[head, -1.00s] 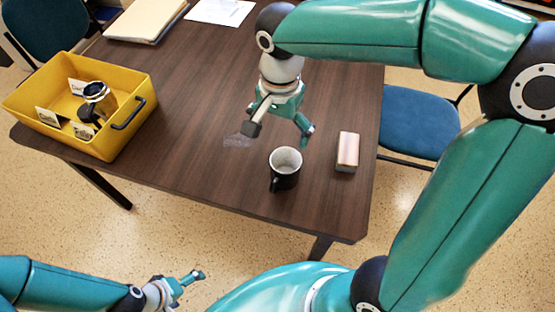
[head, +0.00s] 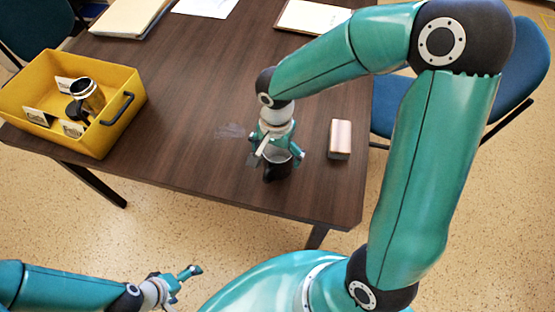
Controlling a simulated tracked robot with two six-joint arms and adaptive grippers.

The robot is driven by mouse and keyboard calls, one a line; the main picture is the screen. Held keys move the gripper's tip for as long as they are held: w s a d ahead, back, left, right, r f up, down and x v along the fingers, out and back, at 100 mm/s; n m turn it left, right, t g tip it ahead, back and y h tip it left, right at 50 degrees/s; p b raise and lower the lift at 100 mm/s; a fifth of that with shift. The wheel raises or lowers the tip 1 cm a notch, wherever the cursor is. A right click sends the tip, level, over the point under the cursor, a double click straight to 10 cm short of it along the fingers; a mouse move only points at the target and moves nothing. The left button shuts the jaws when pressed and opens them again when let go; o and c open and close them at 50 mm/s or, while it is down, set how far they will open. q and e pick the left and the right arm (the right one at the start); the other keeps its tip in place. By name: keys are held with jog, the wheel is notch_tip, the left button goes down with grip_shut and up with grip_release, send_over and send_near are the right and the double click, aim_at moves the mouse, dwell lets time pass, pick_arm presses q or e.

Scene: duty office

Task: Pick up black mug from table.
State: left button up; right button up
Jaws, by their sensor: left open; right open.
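The black mug (head: 275,172) stands upright on the brown table (head: 190,150) near its front edge. My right gripper (head: 277,160) is open and points down over the mug, with its fingers at either side of the rim. The gripper hides much of the mug's top, and I cannot tell whether the fingers touch it. My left gripper (head: 187,282) is open and empty, low in the head view, away from the table's front edge.
A yellow crate (head: 118,125) at the table's left holds a dark mug with a metallic rim (head: 88,95) and labelled cards. Papers (head: 205,7) lie at the back. Blue chairs (head: 520,70) stand around.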

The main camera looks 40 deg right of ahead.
jog(key=shift+f, duration=1.3)
jog(key=shift+w, duration=0.1)
jog(key=c, duration=1.3)
jog(key=shift+r, duration=0.1)
jog(key=shift+c, duration=0.2)
